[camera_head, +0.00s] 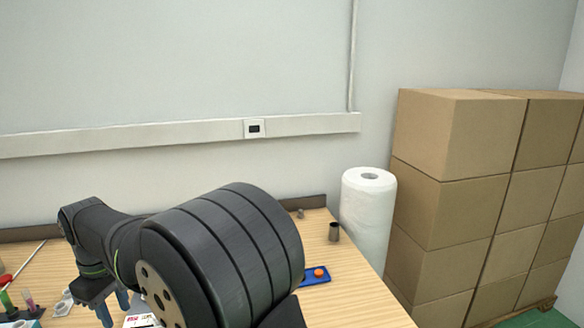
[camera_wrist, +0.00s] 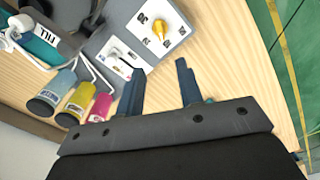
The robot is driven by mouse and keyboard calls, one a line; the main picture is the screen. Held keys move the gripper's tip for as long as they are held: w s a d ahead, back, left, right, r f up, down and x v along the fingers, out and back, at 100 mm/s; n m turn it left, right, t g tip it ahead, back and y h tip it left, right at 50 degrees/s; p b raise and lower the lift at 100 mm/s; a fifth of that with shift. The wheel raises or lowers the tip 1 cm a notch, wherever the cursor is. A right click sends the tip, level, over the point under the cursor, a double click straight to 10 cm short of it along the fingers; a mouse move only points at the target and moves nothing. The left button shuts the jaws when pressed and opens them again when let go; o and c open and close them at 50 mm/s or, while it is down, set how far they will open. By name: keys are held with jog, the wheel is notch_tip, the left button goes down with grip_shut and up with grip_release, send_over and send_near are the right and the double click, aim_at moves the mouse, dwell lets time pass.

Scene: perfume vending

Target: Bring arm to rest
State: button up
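My gripper (camera_head: 114,305) hangs at the left of the head view, over the wooden table (camera_head: 345,295), with my dark arm filling the middle of that view. In the wrist view my gripper (camera_wrist: 161,68) has its two blue-grey fingers apart, with nothing between them. The fingers point toward a grey unit with a white dial panel (camera_wrist: 148,28) that bears a yellow knob (camera_wrist: 160,29). Blue (camera_wrist: 52,92), yellow (camera_wrist: 78,98) and pink (camera_wrist: 101,106) bottles lie in view left of the fingers. I cannot tell the fingers' height above the table.
A blue tray (camera_head: 312,281) with an orange item (camera_head: 319,272) lies right of my arm. A dark cup (camera_head: 334,232) stands behind it. A white roll (camera_head: 368,212) and stacked cardboard boxes (camera_head: 455,190) stand at the right. The table's right front is bare.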

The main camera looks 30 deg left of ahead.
notch_tip(320, 180, down, 15)
jog(key=shift+f, duration=0.15)
jog(key=shift+f+m, duration=0.25)
jog(key=shift+m, duration=0.75)
notch_tip(320, 180, up, 17)
notch_tip(320, 180, down, 15)
jog(key=m, duration=0.7)
jog(key=shift+a+m, duration=0.15)
jog(key=shift+m, duration=0.25)
jog(key=shift+d+f+m, duration=0.3)
jog(key=shift+f+m, duration=0.1)
jog(key=shift+f, duration=0.45)
jog(key=o, duration=1.5)
jog(key=shift+w+a, duration=0.15)
jog(key=shift+c, duration=0.2)
jog(key=shift+r, duration=0.2)
jog(key=w+r+m+t+y, duration=0.15)
jog(key=w+r+m, duration=0.25)
jog(key=r+m, duration=0.5)
jog(key=w+r+m+y, duration=0.3)
jog(key=w+r+m, duration=0.25)
jog(key=m, duration=0.45)
jog(key=s+x, duration=0.1)
jog(key=x, duration=0.7)
jog(key=shift+f, duration=0.45)
